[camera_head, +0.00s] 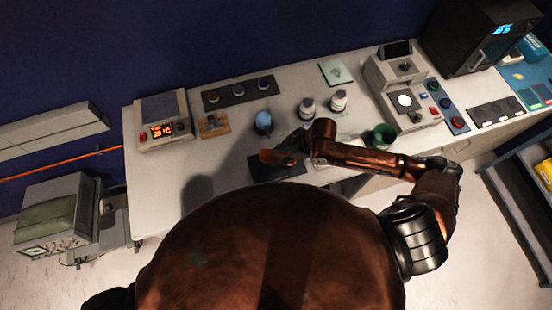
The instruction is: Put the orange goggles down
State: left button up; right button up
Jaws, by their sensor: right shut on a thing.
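The orange goggles (271,157) show as a small dark orange shape near the front middle of the bench. My right gripper (284,150) is shut on them. My right arm comes in from the right and partly hides the gripper and the goggles. The goggles are over a dark flat mat (284,172); I cannot tell whether they touch it. My left gripper is not in view.
On the white bench (165,187), a blue round item (263,121), two white bottles (307,108) and a green cup (384,133) stand near my right gripper. A device with a red display (162,120) is at left. The bench's front left is clear.

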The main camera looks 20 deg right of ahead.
aim_at(276, 160)
jog(key=shift+w+a+f, duration=0.1)
jog(key=shift+a+f, duration=0.1)
jog(key=shift+w+a+f+p, duration=0.15)
jog(key=shift+f+p, duration=0.3)
jog(key=shift+f, duration=1.4)
jog(key=shift+f, duration=0.1)
jog(key=o, duration=1.2)
jog(key=shift+c, duration=0.2)
jog(key=v, duration=1.1)
jog(key=shift+b, duration=0.4)
jog(key=shift+s+r, duration=0.2)
jog(key=shift+r, duration=0.4)
